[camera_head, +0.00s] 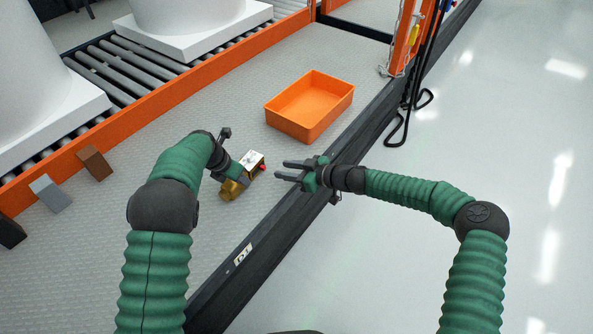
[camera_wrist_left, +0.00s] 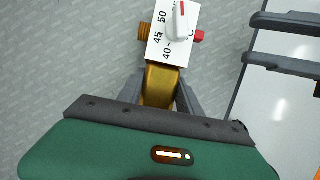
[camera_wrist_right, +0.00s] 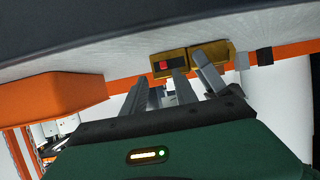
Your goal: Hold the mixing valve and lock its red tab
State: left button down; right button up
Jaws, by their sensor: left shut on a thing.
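The mixing valve (camera_head: 250,166) is a brass piece with a white dial plate, above the grey bench at the middle of the head view. In the left wrist view the valve's plate (camera_wrist_left: 171,36) shows the numbers 40, 45 and 50 and a white lever with a red stripe. The red tab (camera_head: 263,167) sticks out on the valve's right side; it also shows in the right wrist view (camera_wrist_right: 164,66). My left gripper (camera_wrist_left: 163,92) is shut on the valve's brass body. My right gripper (camera_head: 283,170) is open and empty, just right of the tab, apart from it.
An orange bin (camera_head: 309,106) stands empty behind the grippers on the bench. Brown and grey blocks (camera_head: 50,193) lie at the left by the orange rail. A dark bench edge (camera_head: 262,248) runs below my right gripper. Black cables hang from the orange post.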

jog(key=v, duration=0.6)
jog(key=shift+f, duration=0.1)
pick_arm(q)
jog(key=c, duration=0.7)
grip_release()
